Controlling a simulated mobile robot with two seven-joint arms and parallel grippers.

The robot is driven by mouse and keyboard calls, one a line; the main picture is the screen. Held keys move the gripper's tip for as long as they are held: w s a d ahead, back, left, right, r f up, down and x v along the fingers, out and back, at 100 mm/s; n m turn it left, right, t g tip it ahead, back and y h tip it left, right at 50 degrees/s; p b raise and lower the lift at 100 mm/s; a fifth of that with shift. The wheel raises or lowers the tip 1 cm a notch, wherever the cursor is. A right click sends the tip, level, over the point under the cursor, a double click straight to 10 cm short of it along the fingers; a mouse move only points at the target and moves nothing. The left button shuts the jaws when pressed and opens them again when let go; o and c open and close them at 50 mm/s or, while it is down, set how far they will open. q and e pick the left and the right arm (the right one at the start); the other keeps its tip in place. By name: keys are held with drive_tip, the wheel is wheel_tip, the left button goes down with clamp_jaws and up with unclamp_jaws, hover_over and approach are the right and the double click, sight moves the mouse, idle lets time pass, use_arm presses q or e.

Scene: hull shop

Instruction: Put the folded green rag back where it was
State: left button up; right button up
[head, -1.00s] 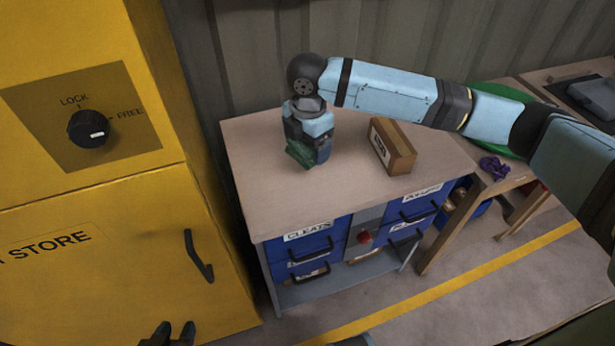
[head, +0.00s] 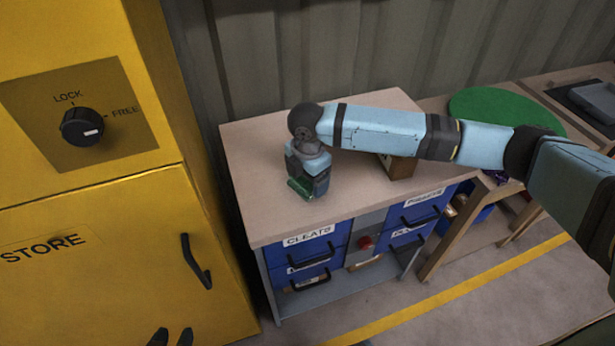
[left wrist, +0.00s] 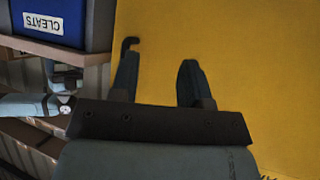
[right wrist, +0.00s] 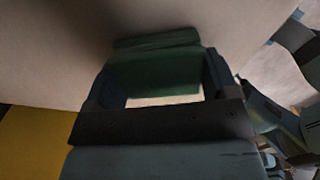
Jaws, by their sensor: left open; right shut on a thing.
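The folded green rag (head: 300,187) is at the front left of the bench top (head: 255,205), under my right gripper (head: 304,186). My right gripper points down and is shut on the rag; in the right wrist view the green cloth (right wrist: 155,68) lies between the two fingers, close to the pale top. I cannot tell whether the rag touches the top. My left gripper (head: 171,338) shows only by its fingertips at the bottom edge of the head view. In the left wrist view its fingers (left wrist: 157,85) are apart and empty, before the yellow cabinet.
A yellow cabinet (head: 100,270) with a LOCK/FREE knob (head: 82,127) and a black handle (head: 196,262) stands at left. A cardboard box (head: 401,167) sits behind my right arm. Blue labelled drawers (head: 312,245) are below the top. A green disc (head: 505,108) lies at right.

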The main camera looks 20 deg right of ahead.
drive_tip(key=o, duration=0.8)
drive_tip(key=shift+f, duration=0.1)
use_arm(q)
drive_tip(key=shift+s+a+g+p, duration=0.2)
drive_tip(key=shift+g+p, duration=0.1)
drive_tip(key=shift+p, duration=0.8)
use_arm(e)
wheel_tip(320, 180, up, 12)
drive_tip(key=shift+r, duration=0.15)
use_arm(q)
drive_tip(key=shift+w+r, duration=0.1)
